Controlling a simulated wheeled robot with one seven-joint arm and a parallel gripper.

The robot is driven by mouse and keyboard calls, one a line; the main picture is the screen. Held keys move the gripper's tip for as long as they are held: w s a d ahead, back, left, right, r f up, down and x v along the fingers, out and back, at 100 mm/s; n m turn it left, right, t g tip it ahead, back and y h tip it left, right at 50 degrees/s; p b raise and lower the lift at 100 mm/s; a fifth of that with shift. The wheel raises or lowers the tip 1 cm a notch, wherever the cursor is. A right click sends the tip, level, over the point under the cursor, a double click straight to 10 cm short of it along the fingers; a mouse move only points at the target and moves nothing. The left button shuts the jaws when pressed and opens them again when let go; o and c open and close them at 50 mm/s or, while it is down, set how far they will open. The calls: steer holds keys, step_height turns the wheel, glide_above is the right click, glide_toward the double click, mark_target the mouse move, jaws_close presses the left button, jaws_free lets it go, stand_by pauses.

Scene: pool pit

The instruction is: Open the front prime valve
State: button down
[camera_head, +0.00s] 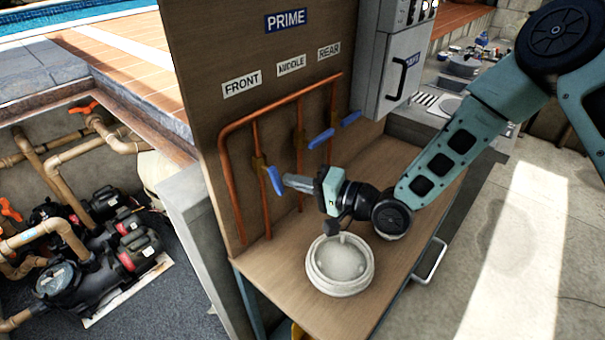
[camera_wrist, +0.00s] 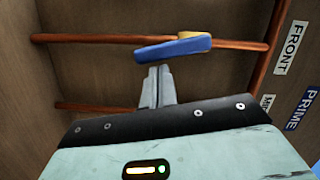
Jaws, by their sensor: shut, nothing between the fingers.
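The front prime valve has a blue handle (camera_head: 275,181) on a brass body (camera_head: 260,165), on the copper pipe under the FRONT label (camera_head: 241,82). The handle points downward, nearly along its pipe with a slight tilt. In the wrist view the blue handle (camera_wrist: 172,49) lies just beyond my fingertips, and the brass body (camera_wrist: 194,36) shows behind it. My gripper (camera_head: 287,180) is shut and empty, its fingertips close beside the handle. It also shows in the wrist view (camera_wrist: 160,70). I cannot tell whether the fingertips touch the handle.
A grey box (camera_head: 395,65) is mounted right of the pipes.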

steer(key=m+b, duration=0.1)
steer(key=s+f+m+b, duration=0.1)
steer(key=m, duration=0.1)
steer(key=shift+a+y+b, duration=0.3)
steer(key=shift+a, duration=0.1)
stand_by(0.4)
